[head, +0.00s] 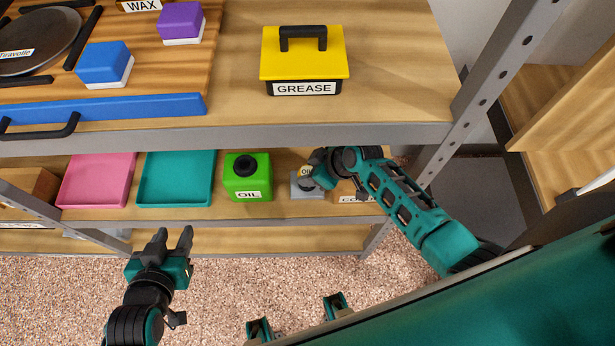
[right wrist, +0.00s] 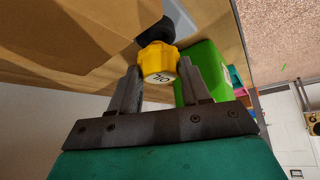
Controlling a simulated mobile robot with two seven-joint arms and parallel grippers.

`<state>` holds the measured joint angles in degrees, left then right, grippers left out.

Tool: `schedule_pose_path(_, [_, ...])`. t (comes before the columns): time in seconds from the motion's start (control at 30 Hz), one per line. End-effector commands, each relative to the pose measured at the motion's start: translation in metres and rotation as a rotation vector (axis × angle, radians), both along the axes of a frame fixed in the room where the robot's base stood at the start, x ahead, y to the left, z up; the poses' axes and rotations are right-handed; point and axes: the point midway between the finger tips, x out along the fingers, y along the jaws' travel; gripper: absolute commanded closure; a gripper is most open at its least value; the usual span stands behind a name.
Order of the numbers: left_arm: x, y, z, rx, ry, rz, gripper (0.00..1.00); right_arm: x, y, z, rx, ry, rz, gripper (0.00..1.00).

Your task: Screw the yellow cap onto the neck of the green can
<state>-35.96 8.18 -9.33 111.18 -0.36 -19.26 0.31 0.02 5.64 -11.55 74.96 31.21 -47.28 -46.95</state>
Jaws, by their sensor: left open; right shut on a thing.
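The green can (head: 249,187), labelled OIL, stands upright on the lower shelf with its black neck (head: 245,165) bare. The yellow cap (head: 306,171) is right of it, over a small grey stand (head: 305,191). The right wrist view shows the cap (right wrist: 159,61) between the fingertips of my right gripper (right wrist: 160,75), which is shut on it. A black piece (right wrist: 157,33) is right behind the cap; I cannot tell whether they touch. The green can (right wrist: 207,62) is behind the right finger there. My left gripper (head: 173,236) is open and empty, in front of the shelf.
Teal (head: 176,180) and pink (head: 97,181) trays lie left of the can. A box (head: 358,190) is right of the stand, partly hidden by my arm. The upper shelf edge (head: 230,139) overhangs, with a yellow grease box (head: 304,62) above. A steel post (head: 478,115) stands at right.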

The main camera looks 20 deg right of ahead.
Motion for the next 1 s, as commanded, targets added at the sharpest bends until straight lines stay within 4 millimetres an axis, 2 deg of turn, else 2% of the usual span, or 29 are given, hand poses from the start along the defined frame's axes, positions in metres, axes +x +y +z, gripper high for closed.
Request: schedule_pose_path(1.0, [0.003, 0.0, -0.016, 0.0, -0.006, 0.0, 0.57, 0.0, 0.0, -0.021, -0.001, -0.001, -0.001, 0.9])
